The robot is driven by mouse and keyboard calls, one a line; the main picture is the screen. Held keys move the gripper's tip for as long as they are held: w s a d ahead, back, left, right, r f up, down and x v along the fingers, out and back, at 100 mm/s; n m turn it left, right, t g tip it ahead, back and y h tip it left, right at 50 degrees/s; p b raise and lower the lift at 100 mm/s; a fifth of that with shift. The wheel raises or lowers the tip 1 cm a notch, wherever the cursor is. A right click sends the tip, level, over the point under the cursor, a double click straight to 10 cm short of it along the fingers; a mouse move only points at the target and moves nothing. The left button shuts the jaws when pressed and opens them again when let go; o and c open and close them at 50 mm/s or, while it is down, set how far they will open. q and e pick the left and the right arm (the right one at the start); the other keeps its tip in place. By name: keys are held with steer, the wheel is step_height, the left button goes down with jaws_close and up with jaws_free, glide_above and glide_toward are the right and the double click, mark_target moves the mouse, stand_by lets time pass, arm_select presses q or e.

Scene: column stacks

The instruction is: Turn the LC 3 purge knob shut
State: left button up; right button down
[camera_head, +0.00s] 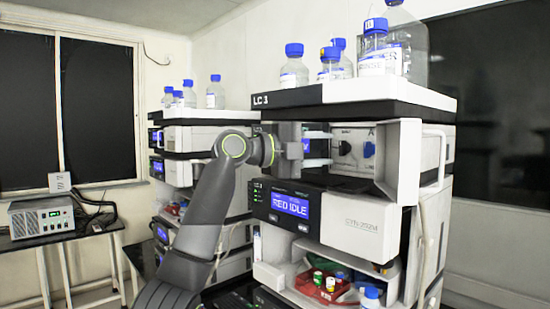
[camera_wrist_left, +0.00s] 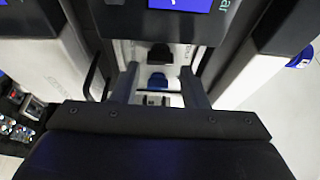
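The LC 3 stack (camera_head: 290,97) stands right of centre in the head view, with its pump door open to the right. Inside the bay, a black knob (camera_head: 344,148) and a blue knob (camera_head: 369,150) sit on a white panel. I cannot read which is labelled purge. My left gripper (camera_head: 330,149) reaches into the bay from the left, fingers one above the other and apart, tips just left of the black knob. Nothing is held. My right gripper is not in view.
The open white door (camera_head: 399,160) bounds the bay on the right. A display module (camera_head: 290,205) reading RED IDLE is below. Blue-capped bottles (camera_head: 294,68) stand on top. A red tray of vials (camera_head: 318,289) is lower down. Another stack (camera_head: 178,140) stands behind at left.

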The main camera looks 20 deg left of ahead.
arm_select(q)
steer(key=b+v, duration=0.5)
steer(key=v, duration=0.9)
